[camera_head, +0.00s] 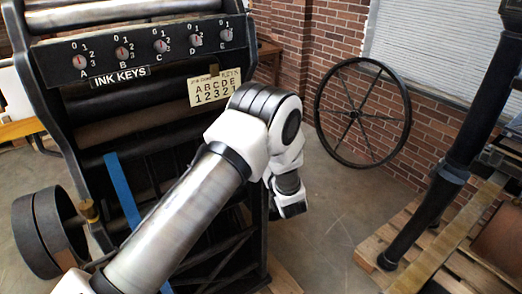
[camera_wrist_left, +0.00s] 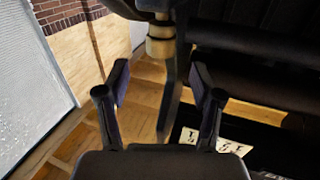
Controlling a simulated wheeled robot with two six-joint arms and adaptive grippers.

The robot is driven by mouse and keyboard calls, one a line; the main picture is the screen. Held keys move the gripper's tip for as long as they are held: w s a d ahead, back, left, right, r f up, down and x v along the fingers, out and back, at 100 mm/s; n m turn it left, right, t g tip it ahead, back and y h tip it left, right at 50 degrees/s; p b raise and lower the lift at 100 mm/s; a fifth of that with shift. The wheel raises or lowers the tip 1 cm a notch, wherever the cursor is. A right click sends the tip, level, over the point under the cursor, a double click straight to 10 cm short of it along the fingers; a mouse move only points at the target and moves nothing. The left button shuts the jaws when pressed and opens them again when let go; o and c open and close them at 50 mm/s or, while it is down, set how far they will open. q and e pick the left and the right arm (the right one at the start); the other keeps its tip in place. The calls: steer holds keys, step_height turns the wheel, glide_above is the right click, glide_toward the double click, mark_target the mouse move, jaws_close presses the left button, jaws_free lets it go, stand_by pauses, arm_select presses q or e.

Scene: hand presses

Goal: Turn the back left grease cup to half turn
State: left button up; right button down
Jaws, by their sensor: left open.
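A pale brass stepped cylinder that looks like a grease cup (camera_wrist_left: 160,40) shows at the top middle of the left wrist view, on a dark part of the press. I cannot tell which cup it is, nor read its turn. My left gripper (camera_wrist_left: 160,80) is open and empty, with its two fingers apart below the cup in that view; no contact is clear. In the head view my left arm crosses the press and the fingers are not clearly visible. A small brass cup-like part (camera_head: 88,210) shows at the press's lower left. My right gripper is not in view.
The black press carries an ink key panel (camera_head: 150,48) with several dials, and a lettered card (camera_head: 214,87). A blue strip (camera_head: 122,190) runs down its front. A large spoked wheel (camera_head: 384,140) stands by the brick wall. Another machine (camera_head: 440,180) on a pallet is at right.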

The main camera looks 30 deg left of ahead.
arm_select(q)
steer(key=x, duration=0.2)
steer(key=r+p+x, duration=0.1)
steer(key=x, duration=0.2)
steer(key=shift+s+a, duration=0.15)
steer(key=shift+w+a+f, duration=0.1)
steer(key=shift+w+a, duration=0.1)
steer(key=shift+w, duration=0.05)
steer(key=shift+w+f, duration=0.2)
steer(key=shift+s+r, duration=0.15)
steer(key=c, duration=1.1)
steer(key=shift+s+a+m+t+h, duration=0.1)
steer(key=shift+a+m+t+h, duration=0.05)
steer(key=shift+m+t+h, duration=1.35)
steer(key=shift+t+h, duration=0.1)
steer(key=shift+h, duration=0.3)
steer(key=shift+c, duration=0.2)
steer(key=o, duration=1.1)
steer(key=shift+o, duration=0.2)
